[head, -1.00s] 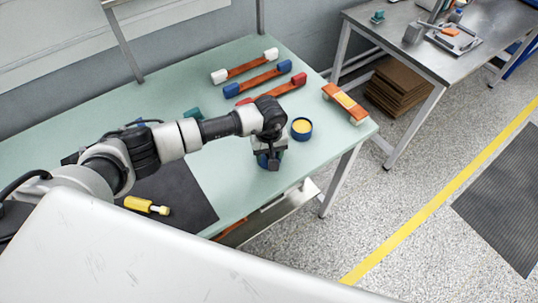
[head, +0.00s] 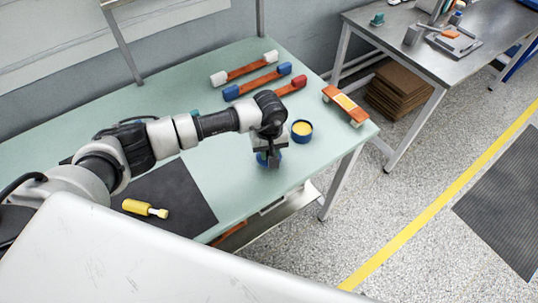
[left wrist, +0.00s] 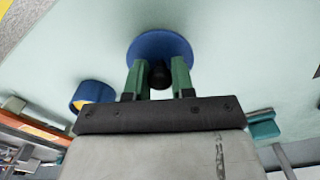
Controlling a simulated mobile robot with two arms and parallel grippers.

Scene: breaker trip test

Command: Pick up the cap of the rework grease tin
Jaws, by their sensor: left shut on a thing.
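The open blue grease tin (head: 301,131) with yellow grease inside stands on the pale green bench, just right of my left gripper. It also shows in the left wrist view (left wrist: 78,104). The cap is a blue disc with a dark knob (left wrist: 160,45). My left gripper (left wrist: 158,76) has its green fingers shut on either side of the knob. In the head view, the left gripper (head: 268,156) hides most of the cap; I cannot tell how far it is above the bench. My right gripper is not in view.
Orange bars with white, blue and red ends (head: 265,86) lie behind the tin. An orange piece with a yellow label (head: 345,103) lies near the bench's right end. A yellow-handled tool (head: 144,208) rests on a dark mat (head: 185,195). A metal table (head: 470,55) stands at right.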

